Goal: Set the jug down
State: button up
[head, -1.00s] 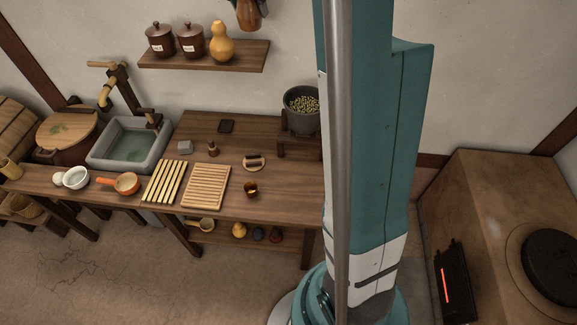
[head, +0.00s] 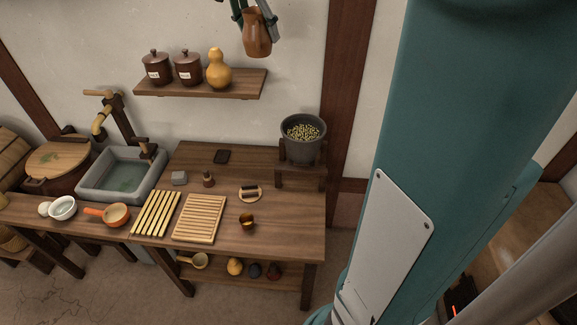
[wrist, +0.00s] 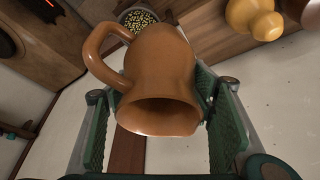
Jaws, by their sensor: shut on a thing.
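The brown jug (head: 257,35) is in the air at the top of the head view, above and right of the wall shelf's right end. My gripper (head: 262,14) is shut on it; only part of the gripper shows at the frame's top edge. In the wrist view the jug (wrist: 150,75) sits between the two green finger pads of my gripper (wrist: 160,120). Its mouth faces the camera and its handle is on the left. The jug touches no surface that I can see.
A grey pot of grain (head: 303,138) stands at the back right. The wall shelf (head: 200,90) holds two lidded jars and a gourd (head: 219,70). A slatted board (head: 199,218) lies mid-table.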

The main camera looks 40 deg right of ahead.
jog(key=s+a+f+m+g+b, duration=0.1)
jog(key=s+a+b, duration=0.3)
jog(key=s, duration=0.7)
jog(key=s+a+f+m+b, duration=0.15)
jog(key=s+b, duration=0.35)
jog(key=s, duration=0.6)
notch_tip(320, 180, down, 48)
jog(key=shift+w+a+r, duration=0.15)
jog(key=shift+w+r, duration=0.1)
jog(key=shift+w, duration=0.05)
jog(key=shift+f+b, duration=1)
jog(key=shift+f, duration=1.9)
jog(key=shift+f, duration=0.1)
jog(key=shift+f+b, duration=0.7)
jog(key=shift+f, duration=1.3)
jog(key=shift+f, duration=0.15)
